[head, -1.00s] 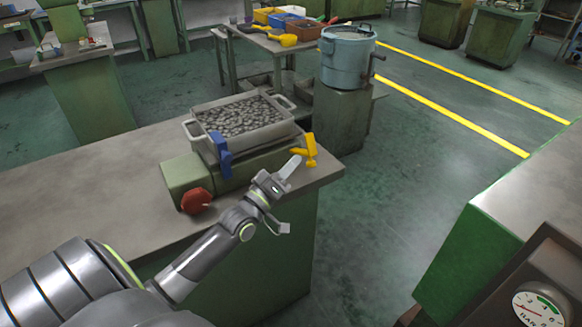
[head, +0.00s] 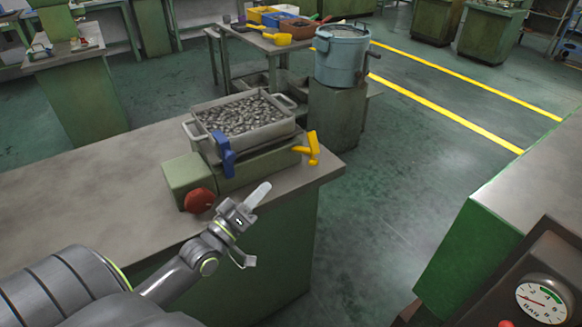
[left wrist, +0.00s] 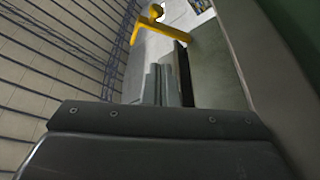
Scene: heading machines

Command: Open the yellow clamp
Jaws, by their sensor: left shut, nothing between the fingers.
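The yellow clamp (head: 313,148) is at the right end of the green machine fixture (head: 262,168), near the bench corner. In the left wrist view, the yellow clamp (left wrist: 143,24) shows at the top, ahead of the fingers. My left gripper (head: 258,195) is shut and empty. It is in front of the fixture, below and left of the yellow clamp, and apart from it. Its fingers (left wrist: 166,84) show together in the left wrist view. A blue clamp (head: 223,153) stands at the fixture's front left. My right gripper is not in view.
A grey tray (head: 200,133) full of small metal parts sits on the fixture. A red knob (head: 198,200) sticks out at its front left. The bench top (head: 90,185) is clear at left. A blue pot (head: 342,55) stands behind; a pressure gauge (head: 543,300) is at lower right.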

